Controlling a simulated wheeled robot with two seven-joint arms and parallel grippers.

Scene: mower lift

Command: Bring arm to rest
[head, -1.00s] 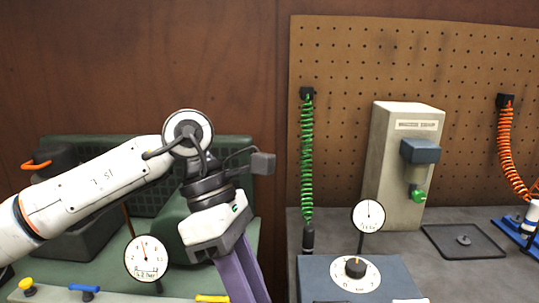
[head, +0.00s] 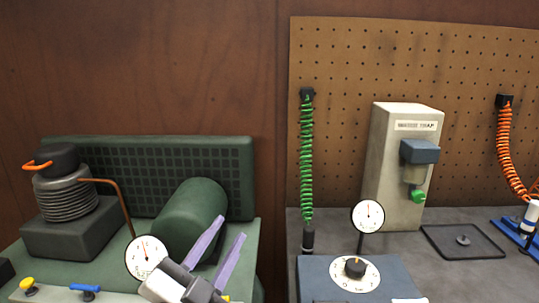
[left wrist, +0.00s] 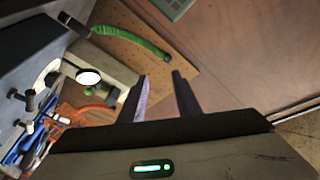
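My left gripper (head: 222,247) is at the lower left of the head view, in front of the green machine. Its two purple fingers stand apart and point up and to the right, with nothing between them. In the left wrist view the fingers (left wrist: 160,88) are also spread and empty, with the brown wall and pegboard beyond. Most of my left arm is below the picture edge. My right gripper is not in view.
A green machine (head: 235,165) with a tank and a round gauge (head: 147,258) stands at left. At right are a blue dial box (head: 325,275), a water trap (head: 385,160), green (head: 306,160) and orange (head: 512,150) coiled hoses, and a black tray (head: 463,241).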

